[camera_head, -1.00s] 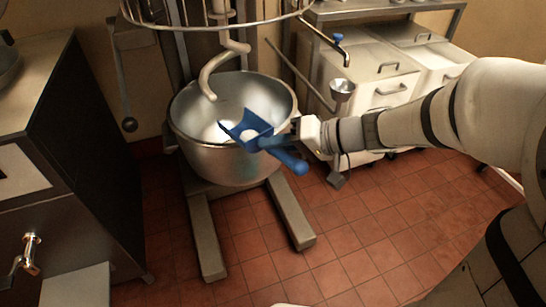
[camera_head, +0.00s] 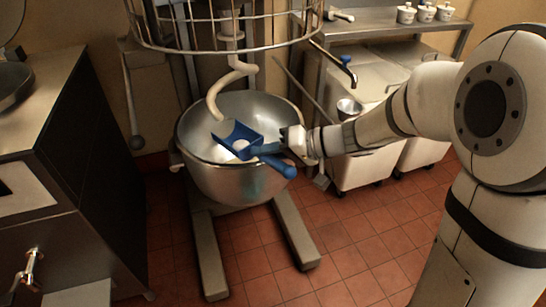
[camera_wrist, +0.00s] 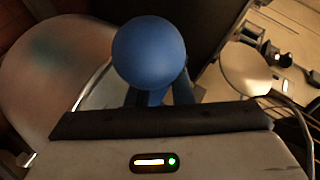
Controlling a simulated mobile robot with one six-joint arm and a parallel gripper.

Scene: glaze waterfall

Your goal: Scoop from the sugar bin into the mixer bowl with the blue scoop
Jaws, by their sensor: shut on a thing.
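The blue scoop (camera_head: 237,138) is in my gripper (camera_head: 288,145), which is shut on its handle. The scoop's pan is over the mixer bowl (camera_head: 230,185) in the head view, near its front right rim, and appears roughly level. A small pale patch in the pan looks like sugar. The rounded blue handle end (camera_wrist: 150,52) fills the middle of the wrist view, hiding the pan. The steel bowl (camera_wrist: 60,85) shows at left there, with a bluish smear on its outside. Pale lidded bins (camera_head: 375,80) stand at right; I cannot tell which holds sugar.
The mixer's hook (camera_head: 225,85) hangs into the bowl at its back left, below the wire guard (camera_head: 220,35). A metal cup (camera_head: 349,108) is right of the bowl. A steel counter (camera_head: 40,95) stands at left. Red tiled floor (camera_head: 350,235) is open in front.

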